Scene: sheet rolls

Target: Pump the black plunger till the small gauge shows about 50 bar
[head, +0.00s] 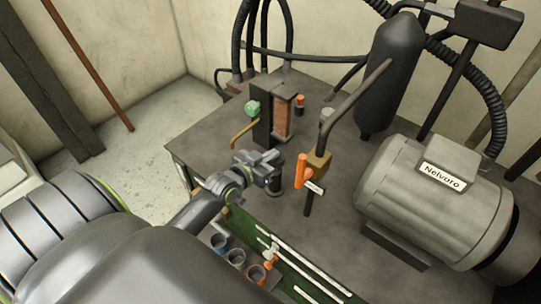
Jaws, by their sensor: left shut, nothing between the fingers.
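My left gripper (272,165) reaches over the dark unit top from the lower left. It is shut with nothing between its fingers. A short black upright cylinder (275,190), which looks like the plunger, stands directly below the fingers and is partly hidden by them. I cannot tell whether the fingers touch it. I cannot make out the small gauge or any reading on it in this view. My right gripper is not in view.
An orange-handled valve (301,170) on a brass block (318,164) stands close right of the gripper. A green knob (253,107) and a sight glass (283,116) are behind. A grey motor (430,205) and a black cylinder (388,75) fill the right.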

